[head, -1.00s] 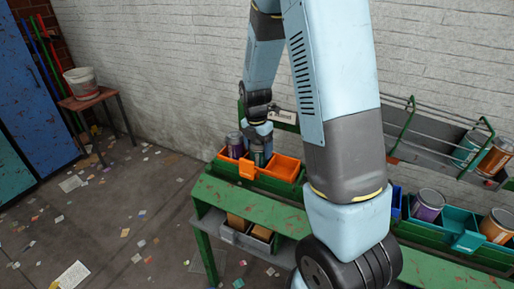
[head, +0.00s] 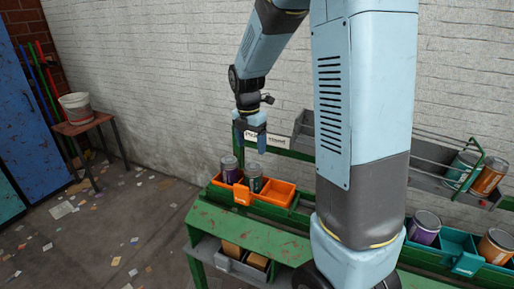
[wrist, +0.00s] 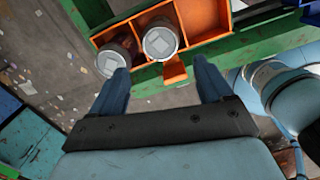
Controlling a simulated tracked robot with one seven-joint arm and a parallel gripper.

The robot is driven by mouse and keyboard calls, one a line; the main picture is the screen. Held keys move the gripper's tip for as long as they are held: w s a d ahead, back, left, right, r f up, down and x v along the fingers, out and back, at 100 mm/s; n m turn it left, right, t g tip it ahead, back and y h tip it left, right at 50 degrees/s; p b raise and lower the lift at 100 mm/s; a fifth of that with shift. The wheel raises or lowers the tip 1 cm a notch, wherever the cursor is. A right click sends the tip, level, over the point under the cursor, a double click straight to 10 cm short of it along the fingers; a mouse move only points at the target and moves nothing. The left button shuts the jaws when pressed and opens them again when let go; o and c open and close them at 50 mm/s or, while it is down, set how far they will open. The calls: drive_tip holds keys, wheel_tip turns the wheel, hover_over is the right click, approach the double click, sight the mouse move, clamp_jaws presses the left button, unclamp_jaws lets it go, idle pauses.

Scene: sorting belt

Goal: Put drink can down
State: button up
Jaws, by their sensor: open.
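The orange bin (head: 280,193) sits on the green bench and has compartments. A dark green drink can (head: 253,178) with a grey lid stands upright in it, and a purple can (head: 229,169) stands at its left end. In the wrist view, the green can's lid (wrist: 160,41) shows ahead of my fingers, with the other can (wrist: 112,60) to its left. My gripper (head: 253,148) is open and empty, pointing down above the green can and apart from it. Both fingers (wrist: 161,68) show spread in the wrist view.
The bin's right compartment (head: 281,187) looks empty. A stool (head: 90,123) with a bucket stands at the left.

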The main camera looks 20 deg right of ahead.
drive_tip(key=s+r+m+t, duration=0.2)
drive_tip(key=s+r+m, duration=0.5)
drive_tip(key=s+m, duration=0.5)
drive_tip(key=s+r+m+t, duration=0.3)
drive_tip(key=s+r+m, duration=0.5)
drive_tip(key=s+m, duration=0.4)
drive_tip(key=shift+s+m+y, duration=0.3)
drive_tip(key=shift+d, duration=0.1)
drive_tip(key=shift+c, duration=0.2)
